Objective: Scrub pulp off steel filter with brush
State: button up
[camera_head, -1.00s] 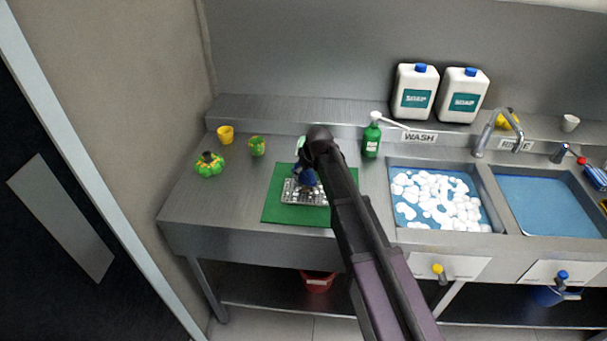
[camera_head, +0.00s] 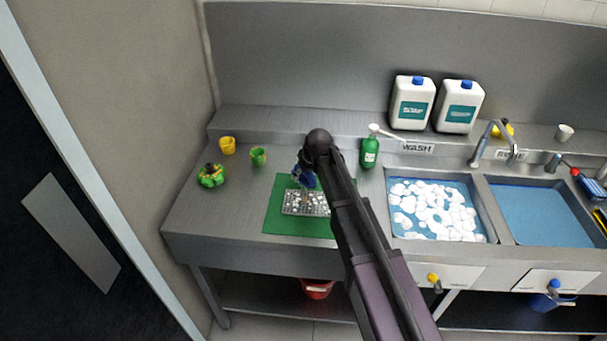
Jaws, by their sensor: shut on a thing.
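The steel filter (camera_head: 294,209), a flat perforated plate with pale bits on it, lies on the green mat (camera_head: 282,225) on the counter. My arm hides the mat's right side. I cannot tell whether the brush touches the filter.
A green bottle (camera_head: 370,153) stands behind the arm, right of the mat. The foam-filled wash sink (camera_head: 406,234) and rinse sink (camera_head: 546,216) lie to the right. Yellow (camera_head: 227,146) and green (camera_head: 258,157) cups and a green-yellow item (camera_head: 211,176) stand left.

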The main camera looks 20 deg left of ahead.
jog(key=shift+r+p, duration=0.55)
jog(key=shift+r, duration=0.3)
jog(key=shift+r+p, duration=1.5)
jog(key=shift+f, duration=0.1)
jog(key=shift+n+g, duration=0.3)
jog(key=shift+n, duration=0.4)
jog(key=s+d+f+b, duration=0.1)
jog(key=s+d, duration=0.1)
jog(key=s, duration=0.3)
jog(key=s+d+f+b, duration=0.2)
jog(key=s, duration=0.3)
jog(key=s+d+f+b, duration=0.2)
jog(key=s, duration=0.3)
jog(key=shift+s+d, duration=0.25)
jog(key=shift+s, duration=0.05)
jog(key=shift+w+d, duration=0.1)
jog(key=shift+w, duration=0.05)
